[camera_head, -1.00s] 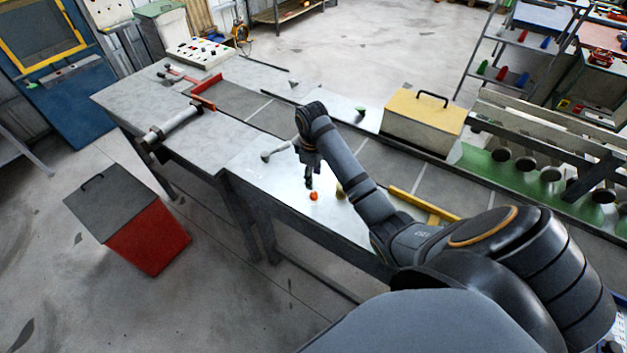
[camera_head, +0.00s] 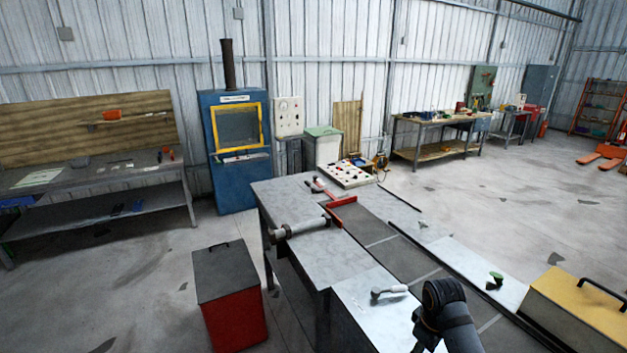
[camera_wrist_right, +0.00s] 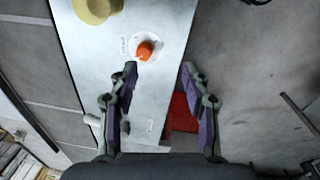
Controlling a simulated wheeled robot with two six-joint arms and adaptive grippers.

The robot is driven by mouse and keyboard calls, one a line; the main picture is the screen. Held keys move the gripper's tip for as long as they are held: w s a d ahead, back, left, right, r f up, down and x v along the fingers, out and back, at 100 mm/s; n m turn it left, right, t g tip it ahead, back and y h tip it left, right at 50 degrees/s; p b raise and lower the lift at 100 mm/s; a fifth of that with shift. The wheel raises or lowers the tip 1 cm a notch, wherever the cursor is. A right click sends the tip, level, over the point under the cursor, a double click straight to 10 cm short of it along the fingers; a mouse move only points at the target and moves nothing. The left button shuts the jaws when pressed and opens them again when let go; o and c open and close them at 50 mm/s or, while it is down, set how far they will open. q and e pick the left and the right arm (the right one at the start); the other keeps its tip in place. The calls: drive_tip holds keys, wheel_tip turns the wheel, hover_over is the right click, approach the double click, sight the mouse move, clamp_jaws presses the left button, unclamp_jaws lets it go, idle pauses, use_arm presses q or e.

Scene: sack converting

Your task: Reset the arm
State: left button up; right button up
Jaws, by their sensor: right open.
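My right arm (camera_head: 446,312) shows at the bottom of the head view, over the near end of the metal table; its gripper is below the picture there. In the right wrist view my right gripper (camera_wrist_right: 158,92) is open, with nothing between its fingers. An orange knob (camera_wrist_right: 145,50) on a white round base lies beyond the left fingertip, apart from it. A yellow round thing (camera_wrist_right: 92,8) is at the top edge of that view. My left gripper is in neither view.
The grey table (camera_head: 290,190) has a conveyor strip, a red bracket (camera_head: 342,203) and a metal roller (camera_head: 300,227). A red bin with a grey lid (camera_head: 222,268) stands left of it. A yellow box (camera_head: 575,308) is at the right.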

drive_tip(key=s+a+f+m+t, duration=0.1)
drive_tip(key=s+a+m, duration=0.15)
drive_tip(key=s, duration=0.65)
drive_tip(key=s+a+m+t, duration=0.2)
drive_tip(key=s+a, duration=0.1)
drive_tip(key=s, duration=0.5)
wheel_tip(320, 180, down, 34)
drive_tip(key=s+d+g+b, duration=0.1)
drive_tip(key=s+d+b, duration=0.15)
drive_tip(key=b, duration=0.55)
drive_tip(key=s+f+m+g+b, duration=0.1)
drive_tip(key=s+f+b, duration=0.4)
drive_tip(key=s+f, duration=1.3)
wheel_tip(320, 180, down, 4)
drive_tip(key=shift+s+d+r+g, duration=0.1)
drive_tip(key=shift+s+d+g, duration=0.2)
drive_tip(key=shift+s+d, duration=0.1)
